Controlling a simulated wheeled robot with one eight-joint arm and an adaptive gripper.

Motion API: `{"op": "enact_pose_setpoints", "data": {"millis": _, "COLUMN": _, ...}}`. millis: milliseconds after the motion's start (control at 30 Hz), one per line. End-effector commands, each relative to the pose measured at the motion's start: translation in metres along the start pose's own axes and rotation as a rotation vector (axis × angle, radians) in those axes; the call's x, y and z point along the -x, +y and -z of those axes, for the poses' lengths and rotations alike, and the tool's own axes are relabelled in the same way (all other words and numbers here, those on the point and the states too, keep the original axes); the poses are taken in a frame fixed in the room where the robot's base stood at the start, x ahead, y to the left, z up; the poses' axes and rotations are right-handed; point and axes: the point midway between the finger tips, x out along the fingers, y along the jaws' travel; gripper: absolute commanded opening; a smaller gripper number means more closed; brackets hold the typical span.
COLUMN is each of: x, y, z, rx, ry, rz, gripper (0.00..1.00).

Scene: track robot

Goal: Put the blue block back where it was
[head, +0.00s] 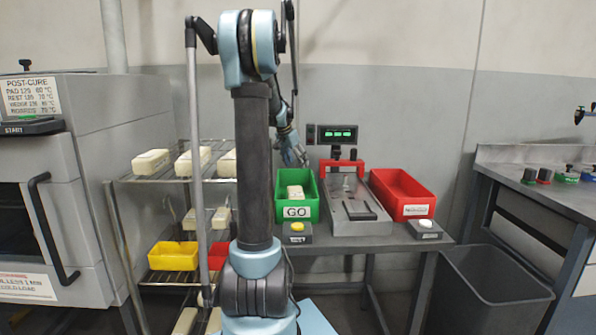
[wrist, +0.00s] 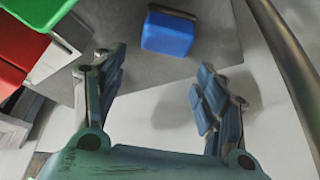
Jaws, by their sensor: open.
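The blue block (wrist: 168,33) lies on a dark grey surface in the wrist view, near that surface's edge. A gap remains between the fingers and the block. In the head view my gripper (head: 295,152) is partly hidden behind my arm, close to the green bin. The blue block cannot be made out in the head view.
On the bench are a green GO bin (head: 311,206) with pale blocks, a grey fixture (head: 365,228) with a red clamp, and a red bin (head: 417,210). A wire rack (head: 150,178) with pale blocks stands left, a dark waste bin (head: 492,290) right. A curved metal bar (wrist: 285,62) borders the wrist view.

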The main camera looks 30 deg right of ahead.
Motion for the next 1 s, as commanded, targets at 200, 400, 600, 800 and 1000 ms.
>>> {"op": "enact_pose_setpoints", "data": {"millis": 200, "x": 0.043, "y": 0.0, "z": -0.001, "rx": 0.002, "ry": 0.0, "rz": 0.001, "gripper": 0.66}}
{"op": "enact_pose_setpoints", "data": {"millis": 400, "x": 0.067, "y": 0.0, "z": 0.0, "rx": 0.001, "ry": 0.0, "rz": 0.0, "gripper": 0.66}}
{"op": "enact_pose_setpoints", "data": {"millis": 600, "x": 0.075, "y": 0.0, "z": 0.0, "rx": 0.001, "ry": 0.0, "rz": 0.0, "gripper": 0.66}}
{"op": "enact_pose_setpoints", "data": {"millis": 800, "x": 0.075, "y": 0.0, "z": 0.0, "rx": 0.001, "ry": 0.0, "rz": 0.0, "gripper": 0.66}}
{"op": "enact_pose_setpoints", "data": {"millis": 1000, "x": 0.075, "y": 0.0, "z": 0.0, "rx": 0.001, "ry": 0.0, "rz": 0.0, "gripper": 0.66}}
